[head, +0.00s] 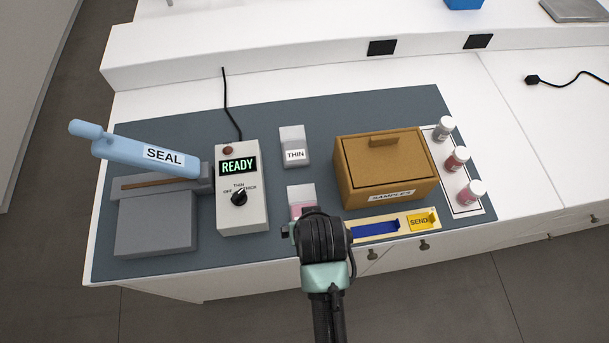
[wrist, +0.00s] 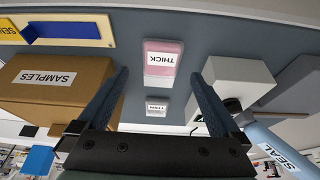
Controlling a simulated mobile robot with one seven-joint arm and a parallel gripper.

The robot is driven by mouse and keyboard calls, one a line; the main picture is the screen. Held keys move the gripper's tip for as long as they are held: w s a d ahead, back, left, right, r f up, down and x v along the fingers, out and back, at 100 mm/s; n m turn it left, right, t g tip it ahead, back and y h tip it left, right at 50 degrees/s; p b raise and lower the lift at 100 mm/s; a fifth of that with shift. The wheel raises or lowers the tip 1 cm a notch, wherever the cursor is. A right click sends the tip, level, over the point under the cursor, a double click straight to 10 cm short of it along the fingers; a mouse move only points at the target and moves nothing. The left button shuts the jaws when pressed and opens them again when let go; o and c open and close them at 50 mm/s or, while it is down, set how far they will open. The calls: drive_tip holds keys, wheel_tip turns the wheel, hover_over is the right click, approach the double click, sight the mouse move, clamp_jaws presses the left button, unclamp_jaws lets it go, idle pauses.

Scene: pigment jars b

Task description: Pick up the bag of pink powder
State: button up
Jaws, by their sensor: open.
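The bag of pink powder (head: 300,193) lies on the grey mat (head: 262,128) at the front middle, partly hidden behind my gripper (head: 310,212) in the head view. In the wrist view the bag (wrist: 163,48) shows pink with a clear end and a white label reading THICK. My gripper (wrist: 160,73) is open and empty. In the wrist view the bag appears between and beyond the two fingertips. I cannot tell the height of the fingertips above it.
A clear bag labelled THIN (head: 292,150) lies farther back. The READY control box (head: 241,190) and grey sealer (head: 155,225) with its blue SEAL handle (head: 145,152) are left. The brown SAMPLES box (head: 385,170), SEND tray (head: 395,227) and several jars (head: 457,160) are right.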

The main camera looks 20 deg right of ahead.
drive_tip(key=shift+p+x, duration=0.65)
drive_tip(key=shift+x, duration=3.15)
drive_tip(key=shift+w+a+r, duration=0.1)
drive_tip(key=shift+w+a, duration=0.05)
drive_tip(key=shift+w, duration=0.05)
drive_tip(key=c, duration=1.1)
drive_tip(key=shift+r, duration=0.1)
